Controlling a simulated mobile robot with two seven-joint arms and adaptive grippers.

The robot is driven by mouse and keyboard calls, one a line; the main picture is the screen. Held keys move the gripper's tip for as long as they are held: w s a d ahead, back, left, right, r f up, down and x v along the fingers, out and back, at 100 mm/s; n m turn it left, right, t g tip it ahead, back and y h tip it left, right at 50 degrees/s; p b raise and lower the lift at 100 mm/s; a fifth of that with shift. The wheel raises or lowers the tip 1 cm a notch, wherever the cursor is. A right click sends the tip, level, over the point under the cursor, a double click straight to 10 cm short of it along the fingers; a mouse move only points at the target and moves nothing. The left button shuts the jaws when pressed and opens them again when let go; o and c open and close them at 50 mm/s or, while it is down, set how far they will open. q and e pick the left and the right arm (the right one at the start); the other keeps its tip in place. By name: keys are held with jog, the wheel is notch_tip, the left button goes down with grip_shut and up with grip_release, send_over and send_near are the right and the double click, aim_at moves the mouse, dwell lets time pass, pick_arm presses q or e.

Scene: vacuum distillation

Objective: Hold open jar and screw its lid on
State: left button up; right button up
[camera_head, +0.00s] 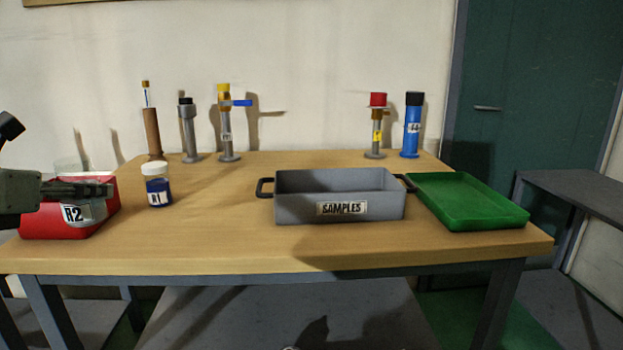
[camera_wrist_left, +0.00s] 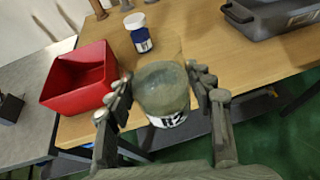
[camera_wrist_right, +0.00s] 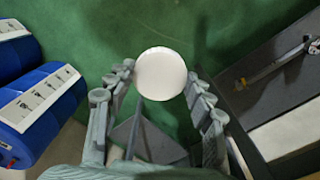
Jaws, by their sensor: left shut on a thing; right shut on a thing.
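My left gripper (camera_head: 96,190) is shut around a clear open jar (camera_head: 75,213) labelled R2, held upright over the table's left end, in front of the red box. In the left wrist view the jar (camera_wrist_left: 162,100) sits between both fingers, its mouth uncovered and greenish-grey contents inside. My right gripper (camera_wrist_right: 160,82) is shut on a round white lid (camera_wrist_right: 160,70), seen face-on above a green floor. The lid is apart from the jar. The right gripper and lid are outside the head view.
A white-capped jar (camera_head: 158,188) with blue contents stands beside the red box (camera_head: 45,220). A grey SAMPLES bin (camera_head: 290,207) and green tray (camera_head: 470,205) sit to the right. Several stands line the table's back. Blue containers (camera_wrist_right: 45,105) show in the right wrist view.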

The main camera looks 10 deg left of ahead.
jog(key=shift+a+f, duration=0.45)
jog(key=shift+a, duration=0.1)
jog(key=w+a+n, duration=0.3)
jog(key=a+n, duration=0.1)
jog(key=a, duration=0.9)
jog(key=w+a+n, duration=0.3)
jog(key=w+a, duration=0.1)
jog(key=a, duration=1)
jog(key=shift+w+a+f+n, duration=0.15)
jog(key=shift+w+f+n, duration=0.05)
jog(key=shift+f+n, duration=0.2)
pick_arm(q)
jog(key=d+f+m+g+h, duration=0.2)
jog(key=d+f+m+h, duration=0.2)
jog(key=d, duration=1)
jog(key=d+f+m+g+h, duration=0.2)
jog(key=d+f+m+h, duration=0.2)
jog(key=d+f, duration=0.4)
jog(key=s+d+f+m+g+h, duration=0.1)
jog(key=d+f+m+h, duration=0.3)
jog(key=d, duration=1.6)
notch_tip(320, 180, down, 2)
jog(key=shift+d+f+m+g+h, duration=0.1)
jog(key=shift+d+m+g+h, duration=0.2)
jog(key=shift+g, duration=0.4)
